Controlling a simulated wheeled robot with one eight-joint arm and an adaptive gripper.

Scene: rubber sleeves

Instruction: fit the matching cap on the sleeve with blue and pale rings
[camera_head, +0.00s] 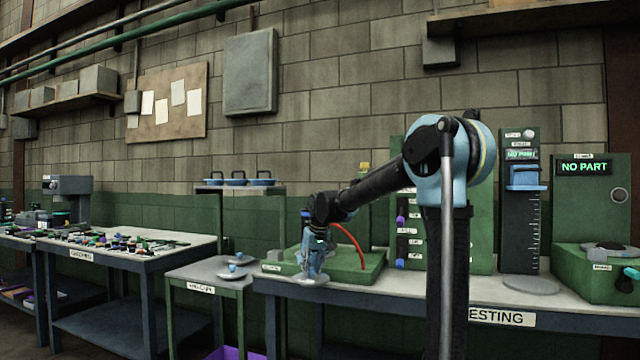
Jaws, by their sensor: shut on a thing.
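My gripper (313,279) points down over the left end of the testing table, in front of a green box with a red hose. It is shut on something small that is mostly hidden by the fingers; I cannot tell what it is. I cannot make out a sleeve with blue and pale rings. Small blue pieces stand on grey discs on the low side table; the front blue piece (233,267) and the back blue piece (238,256) could be caps, but they are too small to tell.
The low side table (190,270) stands left of the testing table (400,296). Blue dishes (235,180) sit on a shelf behind. The green box (366,262), a gauge column (520,230) and a machine reading "NO PART" (584,168) stand on the testing table. Parts crowd the left table (130,255).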

